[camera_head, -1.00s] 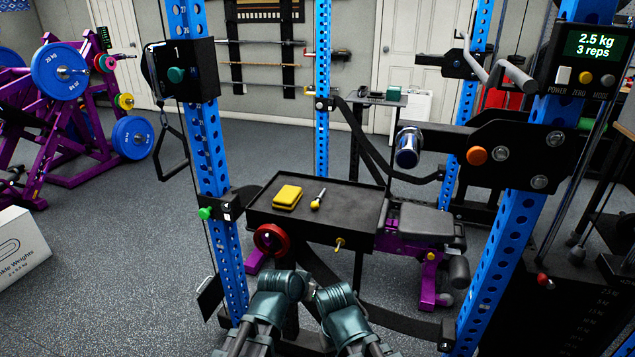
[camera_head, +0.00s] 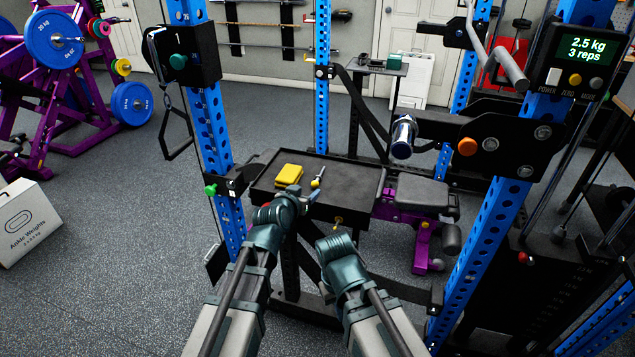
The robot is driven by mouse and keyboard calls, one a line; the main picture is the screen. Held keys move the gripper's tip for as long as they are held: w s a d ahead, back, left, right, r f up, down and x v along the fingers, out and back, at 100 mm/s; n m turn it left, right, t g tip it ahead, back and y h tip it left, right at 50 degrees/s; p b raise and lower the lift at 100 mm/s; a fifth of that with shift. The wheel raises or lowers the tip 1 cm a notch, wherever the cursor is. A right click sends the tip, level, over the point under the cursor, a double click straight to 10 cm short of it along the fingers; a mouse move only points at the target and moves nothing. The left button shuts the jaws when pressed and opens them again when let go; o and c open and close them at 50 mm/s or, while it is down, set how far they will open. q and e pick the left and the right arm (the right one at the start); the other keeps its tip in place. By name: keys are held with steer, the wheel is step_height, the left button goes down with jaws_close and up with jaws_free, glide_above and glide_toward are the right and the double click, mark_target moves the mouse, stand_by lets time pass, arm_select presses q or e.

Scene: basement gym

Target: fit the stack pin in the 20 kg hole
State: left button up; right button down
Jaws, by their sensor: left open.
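My left gripper (camera_head: 303,193) is open just over the tray's front edge, close to the pin and apparently empty. The dark weight stack (camera_head: 500,300) stands at the right behind the blue upright. Its labels are too small to read, so I cannot make out the 20 kg hole.
A yellow block (camera_head: 288,174) lies on the tray. A red-knobbed part (camera_head: 526,258) shows at the stack. Blue rack uprights (camera_head: 472,255) flank the tray, and a purple-framed bench (camera_head: 425,192) stands right of it. The tray's right half is clear.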

mark_target(314, 182)
arm_select(q)
steer(key=b+x, duration=0.1)
steer(key=x, duration=0.5)
steer(key=shift+b, duration=0.35)
steer(key=b+x, duration=0.2)
steer(key=x, duration=0.3)
steer(key=shift+w+a+f, duration=0.1)
steer(key=shift+w+a, duration=0.05)
jaws_close()
